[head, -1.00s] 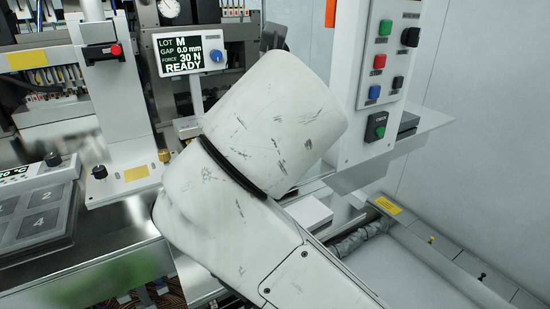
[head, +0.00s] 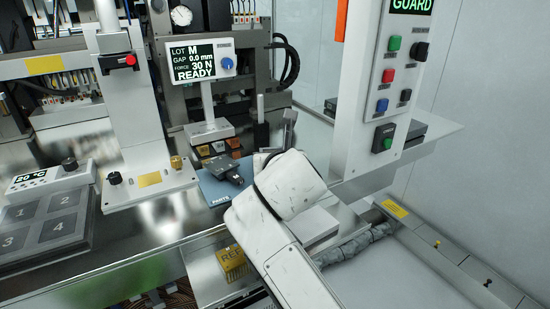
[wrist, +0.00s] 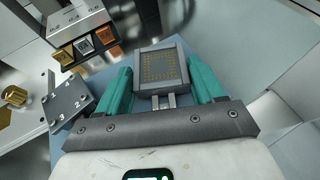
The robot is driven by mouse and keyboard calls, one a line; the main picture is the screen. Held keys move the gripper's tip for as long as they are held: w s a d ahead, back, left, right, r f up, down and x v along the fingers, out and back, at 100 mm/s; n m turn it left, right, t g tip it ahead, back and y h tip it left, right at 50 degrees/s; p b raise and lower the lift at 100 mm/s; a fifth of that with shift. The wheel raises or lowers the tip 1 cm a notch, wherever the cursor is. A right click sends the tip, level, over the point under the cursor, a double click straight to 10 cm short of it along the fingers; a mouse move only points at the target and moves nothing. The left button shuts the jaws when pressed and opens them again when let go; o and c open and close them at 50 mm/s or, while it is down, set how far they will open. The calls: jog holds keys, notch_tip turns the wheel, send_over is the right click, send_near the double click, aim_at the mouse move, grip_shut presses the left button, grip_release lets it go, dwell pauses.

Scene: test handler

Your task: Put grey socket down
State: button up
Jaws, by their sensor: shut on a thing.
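The grey socket (wrist: 163,71), a square grey frame around a gold pin grid, is between the teal fingers of my gripper (wrist: 160,76) in the wrist view. The fingers are shut on its two sides. A blue mat marked PARTS (head: 209,190) lies on the bench in the head view, and a strip of it shows in the wrist view (wrist: 116,72). The socket is over or on this mat; I cannot tell whether it touches. In the head view, my arm hides the socket and most of the gripper.
A dark numbered plate (wrist: 70,103) lies on the mat, left of the gripper. Beyond it stands a rack with coloured blocks (wrist: 84,44). A brass knob (head: 177,163) is left of the mat. A control panel (head: 385,100) stands at right, close to my arm.

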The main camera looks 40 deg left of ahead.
jog(key=shift+f, duration=0.25)
jog(key=shift+f, duration=0.15)
jog(key=o, duration=1.2)
jog(key=b+v, duration=0.1)
jog(key=v, duration=1.1)
jog(key=shift+b, duration=0.3)
